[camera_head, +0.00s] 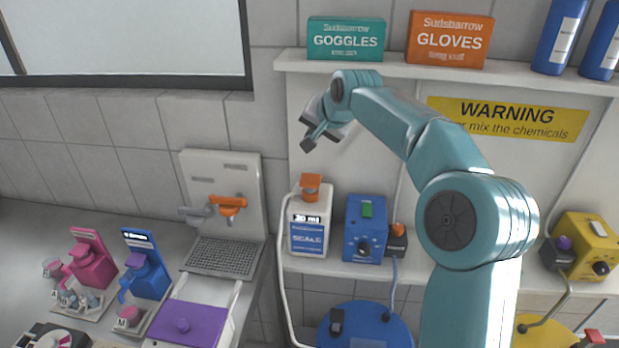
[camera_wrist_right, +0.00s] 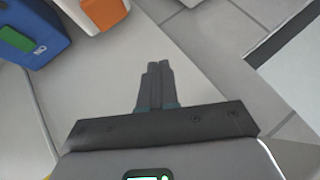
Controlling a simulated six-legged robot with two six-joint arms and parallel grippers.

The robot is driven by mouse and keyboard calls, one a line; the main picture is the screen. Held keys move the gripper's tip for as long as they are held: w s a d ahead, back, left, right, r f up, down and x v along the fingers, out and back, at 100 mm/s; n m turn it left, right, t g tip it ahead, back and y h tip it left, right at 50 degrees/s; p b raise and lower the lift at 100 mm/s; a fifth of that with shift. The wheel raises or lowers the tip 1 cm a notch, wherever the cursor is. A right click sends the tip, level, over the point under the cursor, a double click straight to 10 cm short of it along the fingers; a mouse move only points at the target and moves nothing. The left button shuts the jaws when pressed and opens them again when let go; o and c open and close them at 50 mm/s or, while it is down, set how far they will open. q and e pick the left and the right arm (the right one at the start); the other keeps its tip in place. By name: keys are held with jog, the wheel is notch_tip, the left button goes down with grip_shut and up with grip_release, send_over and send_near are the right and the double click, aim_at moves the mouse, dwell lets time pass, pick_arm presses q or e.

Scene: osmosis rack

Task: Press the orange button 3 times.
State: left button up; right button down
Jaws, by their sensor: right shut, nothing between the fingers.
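A small orange button (camera_head: 397,229) sits on top of a dark box (camera_head: 396,245) beside the blue device on the lower shelf. My right gripper (camera_head: 310,142) is above the bottle, up and left of the orange button, touching nothing. In the wrist view its fingers (camera_wrist_right: 154,85) are together and empty. The orange button is not clearly visible in the wrist view. My left gripper is out of view.
The blue device (camera_head: 364,228) has a green switch and a dark knob. A yellow device (camera_head: 586,245) with a purple button stands at the right. The upper shelf (camera_head: 395,63) holds boxes and blue bottles. A tap and grating (camera_head: 222,257) are at the left.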

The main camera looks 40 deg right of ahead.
jog(key=b, duration=0.4)
send_over(313, 180)
notch_tip(313, 180, down, 7)
jog(key=shift+r, duration=0.1)
jog(key=shift+s+a+f+b, duration=0.1)
jog(key=shift+f+b, duration=0.5)
jog(key=shift+f, duration=0.4)
jog(key=shift+r, duration=0.1)
